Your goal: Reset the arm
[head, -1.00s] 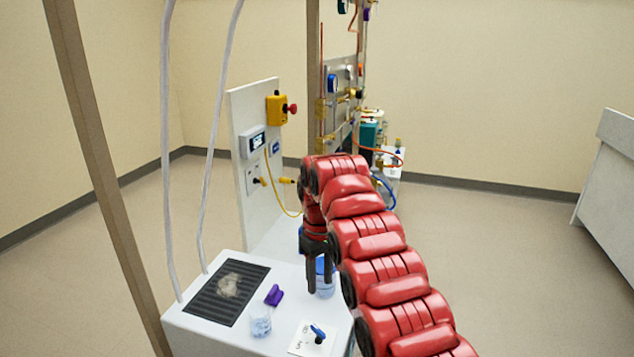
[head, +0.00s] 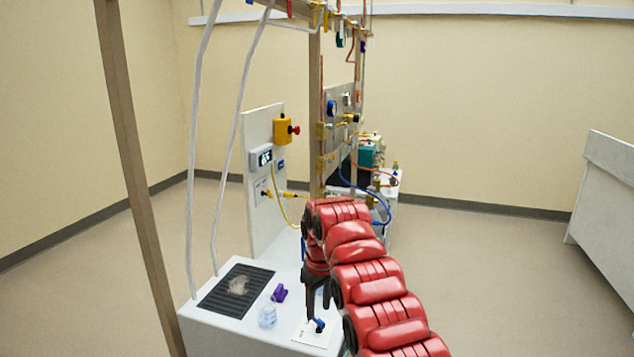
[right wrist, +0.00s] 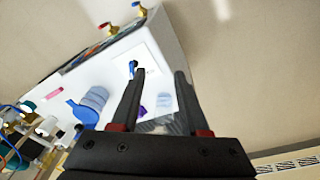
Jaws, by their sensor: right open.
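My right arm (head: 360,270) is red and reaches in from the lower right in the head view. Its dark right gripper (head: 317,303) points down by the white worktop, close to a blue-handled valve on a white plate (head: 319,325). In the right wrist view the right gripper (right wrist: 162,74) has its two fingers apart with nothing held between them. The blue handle (right wrist: 133,67) shows just beyond one fingertip; I cannot tell whether they touch. My left gripper is in neither view.
On the worktop (head: 212,328) are a dark grille (head: 222,298), a purple piece (head: 279,292) and a clear container (head: 267,317). A blue-lidded jar (right wrist: 82,114) shows in the wrist view. A panel with a yellow box (head: 283,130) and posts stand behind. Open floor lies right.

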